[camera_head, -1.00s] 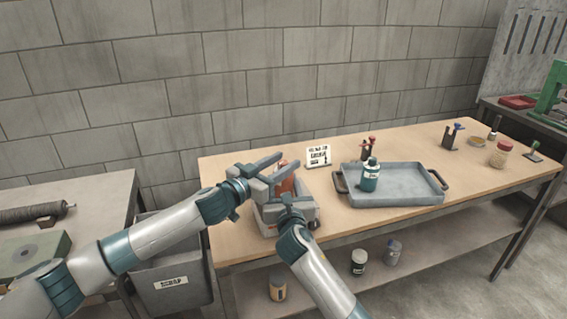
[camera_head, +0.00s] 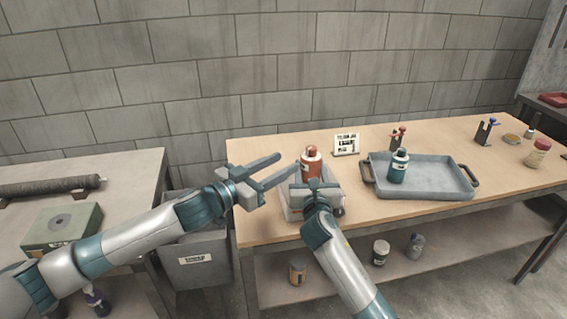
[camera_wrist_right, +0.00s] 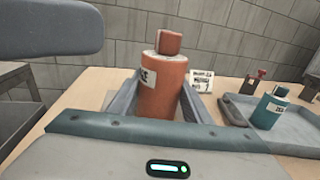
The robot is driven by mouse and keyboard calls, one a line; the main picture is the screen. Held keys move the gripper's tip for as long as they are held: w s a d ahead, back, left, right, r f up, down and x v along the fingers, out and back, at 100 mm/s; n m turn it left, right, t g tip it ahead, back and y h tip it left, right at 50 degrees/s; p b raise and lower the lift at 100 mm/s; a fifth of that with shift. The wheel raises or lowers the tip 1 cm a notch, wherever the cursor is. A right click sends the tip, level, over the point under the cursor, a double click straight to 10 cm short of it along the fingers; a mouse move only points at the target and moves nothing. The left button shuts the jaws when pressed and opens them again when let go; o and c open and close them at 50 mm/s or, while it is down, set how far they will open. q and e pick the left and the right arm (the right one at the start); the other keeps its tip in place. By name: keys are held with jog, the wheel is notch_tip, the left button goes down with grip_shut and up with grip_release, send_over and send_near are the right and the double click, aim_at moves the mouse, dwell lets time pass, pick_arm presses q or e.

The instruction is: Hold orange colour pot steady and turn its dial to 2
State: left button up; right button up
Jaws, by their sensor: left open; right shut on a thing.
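In the right wrist view the pot (camera_wrist_right: 161,92) has a white label and a narrower orange top (camera_wrist_right: 170,42). No dial number is readable. My right gripper (camera_head: 313,184) is shut on the pot, a finger on each side of its body. My left gripper (camera_head: 288,168) is open and empty, its fingers pointing towards the pot from the left, apart from it. The near lower part of the pot is hidden by my right gripper.
A small printed sign (camera_head: 346,144) stands behind the pot. A grey tray (camera_head: 440,184) with a teal pot (camera_head: 399,166) lies to the right. A scrap bin (camera_head: 196,262) stands between the two tables.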

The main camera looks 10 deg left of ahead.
jog(key=o, duration=1.2)
jog(key=shift+s, duration=0.1)
jog(key=s+d, duration=0.1)
jog(key=s, duration=1)
jog(key=shift+s+d, duration=0.2)
jog(key=shift+s, duration=0.2)
